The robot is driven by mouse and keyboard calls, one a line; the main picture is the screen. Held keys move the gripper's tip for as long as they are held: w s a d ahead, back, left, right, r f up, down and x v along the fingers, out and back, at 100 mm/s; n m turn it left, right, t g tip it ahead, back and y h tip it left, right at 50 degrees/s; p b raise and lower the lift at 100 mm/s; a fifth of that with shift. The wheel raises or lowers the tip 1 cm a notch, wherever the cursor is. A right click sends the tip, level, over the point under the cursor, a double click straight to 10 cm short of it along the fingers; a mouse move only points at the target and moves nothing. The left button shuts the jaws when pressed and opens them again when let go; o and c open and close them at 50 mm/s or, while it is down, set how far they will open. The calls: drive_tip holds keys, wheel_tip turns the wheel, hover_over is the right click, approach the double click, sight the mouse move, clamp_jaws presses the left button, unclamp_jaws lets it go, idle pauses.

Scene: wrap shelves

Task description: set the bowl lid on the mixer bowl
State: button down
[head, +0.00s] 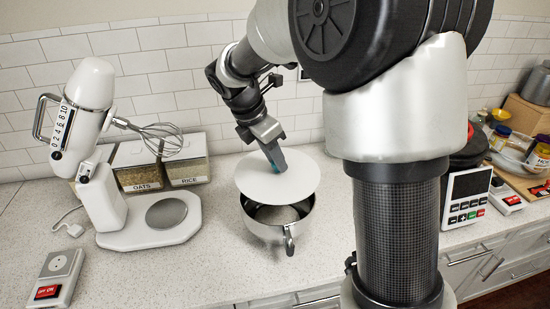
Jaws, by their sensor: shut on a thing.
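The mixer bowl (268,231) is a steel bowl standing on the counter, with a handle at its front right. The bowl lid (258,179) is a flat white disc. It is tilted over the far part of the bowl, and the bowl's open front shows below its near edge. My gripper (276,161) is shut on the lid near its upper right, with teal fingertips at the lid's surface. Whether the lid touches the bowl rim at the back is hidden.
A white stand mixer (88,130) with a raised whisk (158,138) stands at the left. OATS (138,174) and RICE (186,168) containers stand behind. A switch box (58,277) lies at front left. Counter between mixer and bowl is clear.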

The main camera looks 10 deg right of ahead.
sight(275, 173)
drive_tip(key=shift+s+f+b, duration=0.15)
drive_tip(key=shift+f+b, duration=0.5)
wheel_tip(275, 173, down, 3)
drive_tip(key=b, duration=0.3)
drive_tip(key=shift+f, duration=0.1)
drive_tip(key=shift+f+b, duration=0.4)
drive_tip(key=shift+f, duration=0.4)
drive_tip(key=shift+r+p, duration=0.1)
drive_tip(key=shift+p, duration=0.45)
drive_tip(key=shift+f, duration=0.8)
idle(0.8)
drive_tip(key=c, duration=0.8)
unclamp_jaws()
